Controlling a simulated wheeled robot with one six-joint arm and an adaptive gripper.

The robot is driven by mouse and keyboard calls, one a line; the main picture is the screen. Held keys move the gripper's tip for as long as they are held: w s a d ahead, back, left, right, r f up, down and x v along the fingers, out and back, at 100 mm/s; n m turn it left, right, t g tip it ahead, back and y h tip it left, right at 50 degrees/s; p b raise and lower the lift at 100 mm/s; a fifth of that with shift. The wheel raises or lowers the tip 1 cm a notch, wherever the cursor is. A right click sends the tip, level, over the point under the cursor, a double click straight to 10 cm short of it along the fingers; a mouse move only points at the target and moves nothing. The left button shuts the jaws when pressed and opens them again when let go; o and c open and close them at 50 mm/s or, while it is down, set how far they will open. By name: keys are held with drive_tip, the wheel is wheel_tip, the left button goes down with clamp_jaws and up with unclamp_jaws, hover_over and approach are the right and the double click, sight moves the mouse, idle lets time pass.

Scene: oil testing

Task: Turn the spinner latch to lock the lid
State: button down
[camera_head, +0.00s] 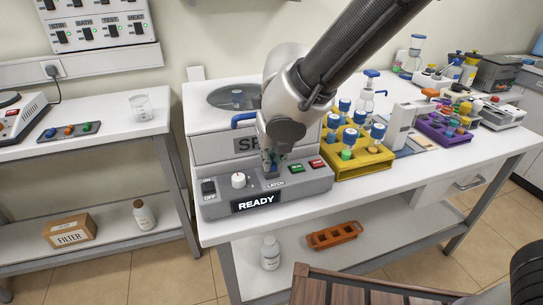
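The spinner (210,150) is a grey machine on the white bench, with part of its name plate hidden behind my arm. Its round dark lid (224,98) looks down on top, with a blue handle (243,120) at its front.
The panel also holds an on/off switch (208,188), a white knob (239,180), a green button (297,168) and a red button (315,164). A yellow rack (350,168) of blue-capped bottles stands close on the right. A purple rack (440,133) is farther right.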

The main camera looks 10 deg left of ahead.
drive_tip(key=shift+m, duration=0.3)
drive_tip(key=m, duration=0.1)
drive_tip(key=m+h, duration=0.1)
drive_tip(key=shift+a+m, duration=0.2)
drive_tip(key=shift+m, duration=0.1)
drive_tip(key=shift+a+m+t+h, duration=0.15)
drive_tip(key=shift+m+h, duration=0.3)
drive_tip(key=shift+m, duration=0.6)
drive_tip(key=shift+d+m+t+h, duration=0.1)
drive_tip(key=shift+m+t+h, duration=0.25)
drive_tip(key=shift+m, duration=0.7)
drive_tip(key=c, duration=1.4)
unclamp_jaws()
drive_tip(key=shift+c, duration=0.2)
drive_tip(key=v, duration=1.2)
drive_tip(key=shift+a, duration=0.25)
drive_tip(key=shift+w, duration=0.1)
